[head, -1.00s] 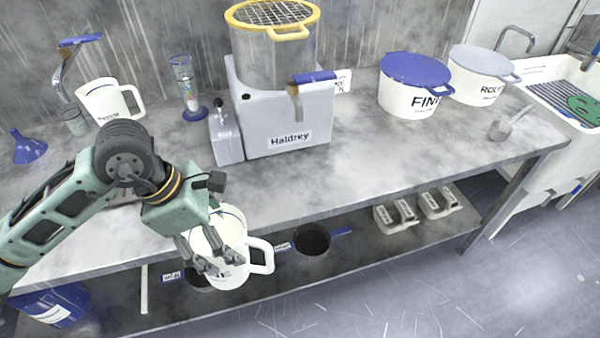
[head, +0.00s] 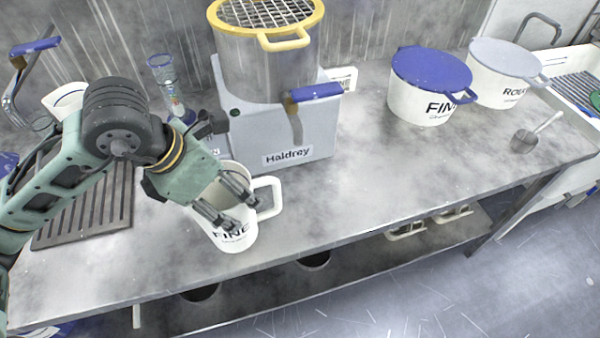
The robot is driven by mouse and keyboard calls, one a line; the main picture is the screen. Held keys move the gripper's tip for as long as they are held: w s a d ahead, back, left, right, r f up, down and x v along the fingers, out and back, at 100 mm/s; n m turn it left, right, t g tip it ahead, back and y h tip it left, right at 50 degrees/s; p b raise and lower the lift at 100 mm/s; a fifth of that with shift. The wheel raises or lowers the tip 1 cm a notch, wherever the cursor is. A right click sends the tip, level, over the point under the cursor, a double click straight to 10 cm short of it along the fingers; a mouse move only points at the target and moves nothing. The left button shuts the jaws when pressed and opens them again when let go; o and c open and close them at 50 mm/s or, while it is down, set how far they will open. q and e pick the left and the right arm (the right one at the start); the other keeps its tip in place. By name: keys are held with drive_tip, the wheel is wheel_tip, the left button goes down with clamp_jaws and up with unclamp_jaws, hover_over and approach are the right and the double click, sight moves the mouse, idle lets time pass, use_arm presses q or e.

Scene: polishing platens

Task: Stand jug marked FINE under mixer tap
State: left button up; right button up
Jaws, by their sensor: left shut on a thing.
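The white jug marked FINE (head: 233,238) is upright near the front edge of the bench, its handle to the right. My left gripper (head: 232,212) is shut on it, with the fingers across its front side above the lettering. I cannot tell whether its base touches the bench. The mixer (head: 250,135), a grey box labelled Haldrey, stands behind it and to the right. The mixer tap (head: 296,122), with a blue lever (head: 314,92), juts from the mixer's front below the yellow-rimmed vessel (head: 262,70). The jug is left of and nearer than the tap. My right gripper is not in view.
A white tub marked FINE with a blue lid (head: 425,100) and a grey-lidded tub (head: 505,85) stand at the right. A metal scoop (head: 524,140) lies near them. Another white jug (head: 62,100) and a slatted grate (head: 95,205) are at the left. The bench before the mixer is clear.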

use_arm(q)
drive_tip(key=w+d+f+p, duration=0.3)
drive_tip(key=w+d+p, duration=0.4)
drive_tip(key=w+d, duration=0.4)
drive_tip(key=d, duration=0.2)
drive_tip(key=shift+d+f, duration=0.3)
drive_tip(key=o, duration=1.7)
drive_tip(key=shift+c, duration=0.2)
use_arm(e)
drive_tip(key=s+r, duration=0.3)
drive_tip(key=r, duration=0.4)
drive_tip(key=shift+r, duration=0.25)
use_arm(q)
drive_tip(key=shift+r, duration=0.1)
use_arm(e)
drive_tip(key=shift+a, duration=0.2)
